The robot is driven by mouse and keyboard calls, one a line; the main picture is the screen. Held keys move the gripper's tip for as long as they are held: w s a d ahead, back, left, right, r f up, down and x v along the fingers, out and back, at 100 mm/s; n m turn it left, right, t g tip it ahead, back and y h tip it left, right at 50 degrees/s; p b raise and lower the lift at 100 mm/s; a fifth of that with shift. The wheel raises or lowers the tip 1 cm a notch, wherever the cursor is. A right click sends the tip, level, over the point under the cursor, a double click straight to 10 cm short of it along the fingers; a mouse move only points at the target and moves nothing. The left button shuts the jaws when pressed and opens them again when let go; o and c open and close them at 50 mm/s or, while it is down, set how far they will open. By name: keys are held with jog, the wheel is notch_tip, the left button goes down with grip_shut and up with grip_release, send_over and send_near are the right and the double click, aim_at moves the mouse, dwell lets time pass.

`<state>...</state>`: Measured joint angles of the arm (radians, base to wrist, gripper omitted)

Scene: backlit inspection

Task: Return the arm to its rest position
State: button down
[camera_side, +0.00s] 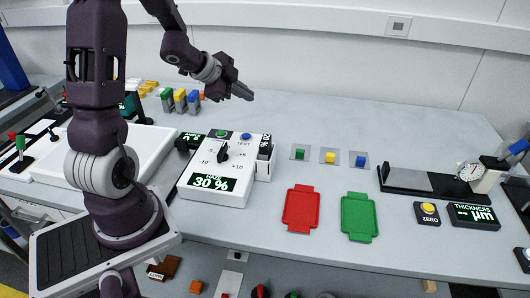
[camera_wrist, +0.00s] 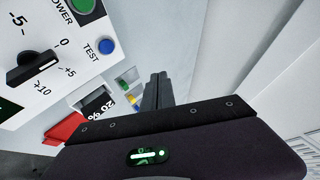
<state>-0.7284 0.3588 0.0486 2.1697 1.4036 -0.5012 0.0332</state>
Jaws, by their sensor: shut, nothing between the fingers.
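My gripper (camera_side: 243,91) is held in the air above the back of the bench, to the upper right of the white haze meter (camera_side: 213,189). Its fingers are shut with nothing between them. In the wrist view the closed fingers (camera_wrist: 158,88) point away from the camera, beside the haze meter's panel (camera_wrist: 60,60). The gripper touches nothing that I can see. My arm reaches across the upper left of the side view and hides part of the bench behind it.
The haze meter has a black knob (camera_side: 223,152) and a blue test button (camera_side: 246,136). A red tray (camera_side: 300,209) and a green tray (camera_side: 359,217) lie in front. Small colored blocks (camera_side: 329,156) sit mid-bench. A thickness gauge (camera_side: 468,172) stands at right. The back middle is clear.

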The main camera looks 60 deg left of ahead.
jog(key=s+d+r+n+y, duration=0.3)
jog(key=d+r+n+y, duration=0.15)
jog(key=r, duration=0.65)
jog(key=s+d+n+g+h, duration=0.3)
jog(key=s+d+n+h, duration=0.2)
jog(key=s+d, duration=1.4)
jog(key=shift+s+d+f+g, duration=0.3)
jog(key=shift+d+g, duration=0.1)
jog(key=shift+d, duration=0.05)
